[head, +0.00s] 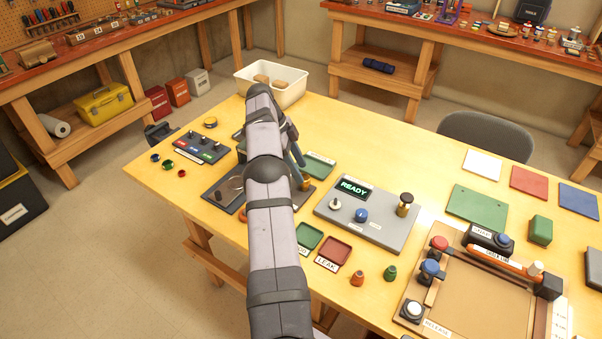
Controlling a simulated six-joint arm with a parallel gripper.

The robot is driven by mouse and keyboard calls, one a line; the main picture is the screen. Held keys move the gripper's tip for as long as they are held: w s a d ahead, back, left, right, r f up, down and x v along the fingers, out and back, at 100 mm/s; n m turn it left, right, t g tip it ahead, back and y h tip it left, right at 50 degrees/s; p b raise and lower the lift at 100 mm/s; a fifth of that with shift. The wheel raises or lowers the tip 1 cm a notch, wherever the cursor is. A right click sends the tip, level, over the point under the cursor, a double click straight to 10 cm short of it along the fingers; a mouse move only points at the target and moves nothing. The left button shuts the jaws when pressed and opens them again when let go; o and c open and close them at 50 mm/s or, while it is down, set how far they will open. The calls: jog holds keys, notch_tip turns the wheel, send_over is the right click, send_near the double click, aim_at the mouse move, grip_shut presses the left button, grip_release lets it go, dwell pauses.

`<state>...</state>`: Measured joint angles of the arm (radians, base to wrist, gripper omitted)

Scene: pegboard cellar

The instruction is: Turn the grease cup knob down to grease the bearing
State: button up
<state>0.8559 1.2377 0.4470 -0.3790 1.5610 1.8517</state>
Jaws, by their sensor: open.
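My arm crosses the middle of the head view and hides much of what stands behind it. My gripper (299,158) is open, seen from behind at the arm's right side, pointing down. A small brass-coloured round part (305,184) shows just below its fingertips; it may be the grease cup knob, but I cannot tell for sure. A dark base plate (222,190) shows on both sides of my arm under this part. The bearing is hidden behind my arm. I cannot tell whether the fingers touch the brass part.
A grey panel (340,207) with a READY display, knobs and a black-and-brass post (404,205) stands to the right. Green and red trays (333,254) lie in front. A dark switch box (202,147) is left, a white bin (290,92) behind.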

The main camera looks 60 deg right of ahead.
jog(key=shift+p+v, duration=2.15)
jog(key=shift+s, duration=0.1)
